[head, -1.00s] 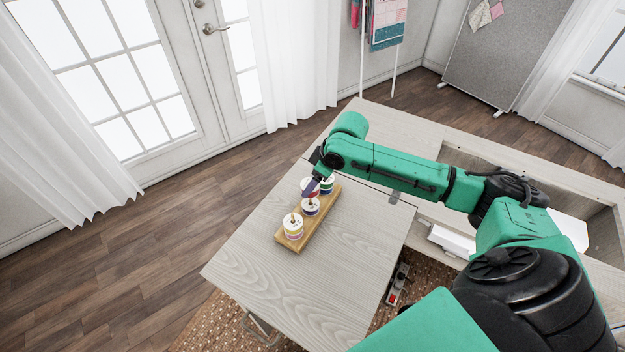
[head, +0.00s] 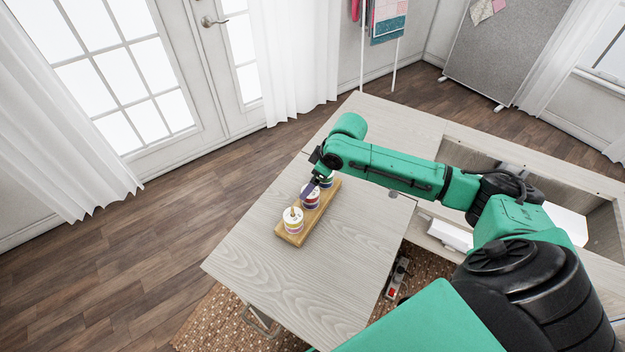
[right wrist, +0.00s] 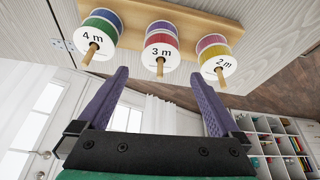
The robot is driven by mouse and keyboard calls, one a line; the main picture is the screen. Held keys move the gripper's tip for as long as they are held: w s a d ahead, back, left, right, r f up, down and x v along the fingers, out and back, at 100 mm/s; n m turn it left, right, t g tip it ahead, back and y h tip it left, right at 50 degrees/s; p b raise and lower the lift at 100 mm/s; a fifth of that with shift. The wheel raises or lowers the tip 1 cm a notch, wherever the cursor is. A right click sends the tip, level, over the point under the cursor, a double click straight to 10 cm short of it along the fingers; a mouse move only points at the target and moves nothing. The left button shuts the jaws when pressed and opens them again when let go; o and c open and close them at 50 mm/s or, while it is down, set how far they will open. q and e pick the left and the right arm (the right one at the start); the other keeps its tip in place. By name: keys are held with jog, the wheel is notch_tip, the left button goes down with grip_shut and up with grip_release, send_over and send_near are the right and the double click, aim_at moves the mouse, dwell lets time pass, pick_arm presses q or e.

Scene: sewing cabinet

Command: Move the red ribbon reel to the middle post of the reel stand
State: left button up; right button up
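The wooden reel stand (head: 283,236) lies on the cabinet top, with three posts seen in the right wrist view (right wrist: 192,12). The red ribbon reel (right wrist: 164,40), marked 3 m, sits on the middle post above a purple reel (right wrist: 164,25). It also shows in the head view (head: 311,190), partly behind the finger. The post's tip sticks out of it. My right gripper (head: 309,187) is at the middle post; in the right wrist view (right wrist: 160,73) its purple fingers are spread wide and empty, their tips just short of the red reel. My left gripper is not in view.
A green reel (right wrist: 101,27), marked 4 m, and a yellow reel (right wrist: 214,49), marked 2 m, top the outer posts, each above another reel. The cabinet top (head: 330,270) is clear around the stand. An open recess (head: 480,150) lies at the right.

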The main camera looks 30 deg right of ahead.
jog(key=b+v, duration=0.1)
jog(key=v, duration=1.3)
jog(key=shift+d+r, duration=0.15)
jog(key=shift+r, duration=0.1)
jog(key=shift+s+f, duration=0.1)
